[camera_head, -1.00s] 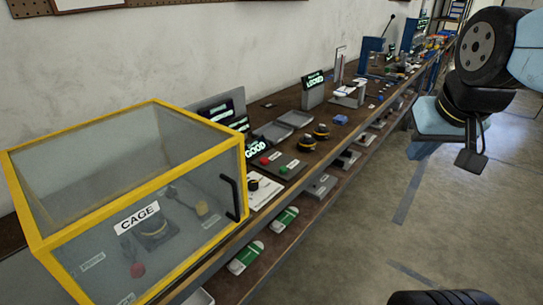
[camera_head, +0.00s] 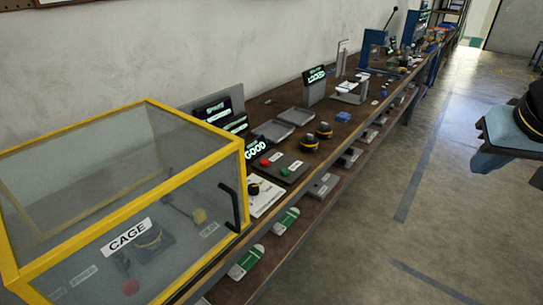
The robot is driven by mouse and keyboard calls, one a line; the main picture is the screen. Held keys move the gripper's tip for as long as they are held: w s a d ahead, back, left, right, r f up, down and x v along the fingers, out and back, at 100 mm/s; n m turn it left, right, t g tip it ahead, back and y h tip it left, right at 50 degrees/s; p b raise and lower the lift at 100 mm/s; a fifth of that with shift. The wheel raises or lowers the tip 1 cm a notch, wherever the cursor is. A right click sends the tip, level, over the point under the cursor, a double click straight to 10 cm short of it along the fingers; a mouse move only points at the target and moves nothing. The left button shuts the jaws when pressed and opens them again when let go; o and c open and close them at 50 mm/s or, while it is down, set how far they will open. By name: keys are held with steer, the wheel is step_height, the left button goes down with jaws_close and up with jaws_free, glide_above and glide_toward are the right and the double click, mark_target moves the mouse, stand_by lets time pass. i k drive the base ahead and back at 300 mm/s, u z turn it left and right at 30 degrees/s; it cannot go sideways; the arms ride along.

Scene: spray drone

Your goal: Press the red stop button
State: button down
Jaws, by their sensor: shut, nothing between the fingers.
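A red button (camera_head: 265,162) sits on the left of a dark control plate on the bench, with a green button (camera_head: 285,171) to its right. I cannot tell from any lettering which is the stop button. My gripper is outside the picture; only part of my arm shows at the right edge, over the floor and apart from the bench.
The cage fills the bench's near end, its black handle (camera_head: 229,206) facing the aisle. Two black-and-yellow round parts (camera_head: 316,138) stand beyond the buttons. Grey trays (camera_head: 294,116) and a LOCKED display (camera_head: 317,76) lie farther along. The floor (camera_head: 400,220) right of the bench is clear.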

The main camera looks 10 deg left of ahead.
mark_target(265, 163)
steer(key=u, duration=0.05)
steer(key=k, duration=0.85)
steer(key=u, duration=0.45)
steer(key=i, duration=1)
steer(key=z, duration=0.05)
